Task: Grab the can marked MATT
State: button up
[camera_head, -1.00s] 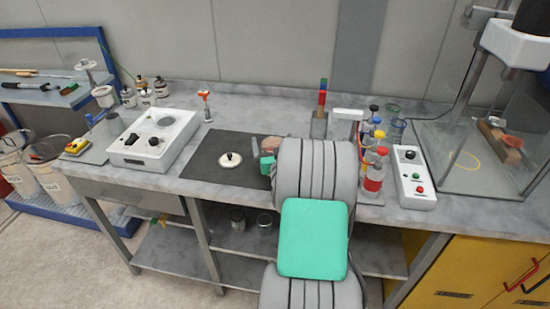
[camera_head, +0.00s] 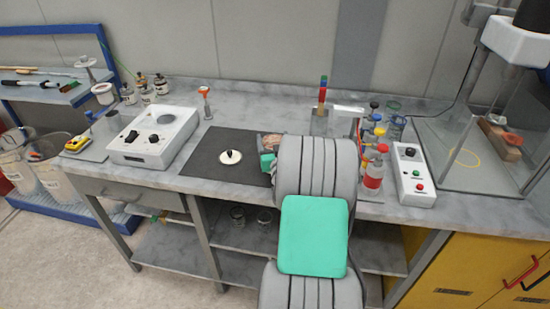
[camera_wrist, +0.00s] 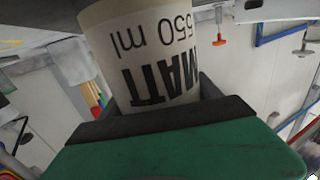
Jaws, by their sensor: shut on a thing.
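The can marked MATT (camera_wrist: 152,45) is pale cream with black lettering, "MATT" and "550 ml", upside down in the wrist view. My gripper (camera_wrist: 160,104) is shut on it, with dark jaw parts on both sides of its lower part in that picture. The can's upper end is cut off by the frame. In the head view my gripper (camera_head: 267,161) shows only as a bit of green beside my grey arm, over the right part of the dark mat. My arm hides most of the gripper and can there.
A dark mat (camera_head: 215,168) bears a round white lid-like disc (camera_head: 230,157). A white control box (camera_head: 155,135) stands left. Bottles (camera_head: 374,166), a button box (camera_head: 414,178) and a glass enclosure (camera_head: 470,165) stand right. Two glass jars (camera_head: 238,216) stand on the lower shelf.

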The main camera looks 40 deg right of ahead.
grip_shut()
jog(key=shift+r, duration=0.1)
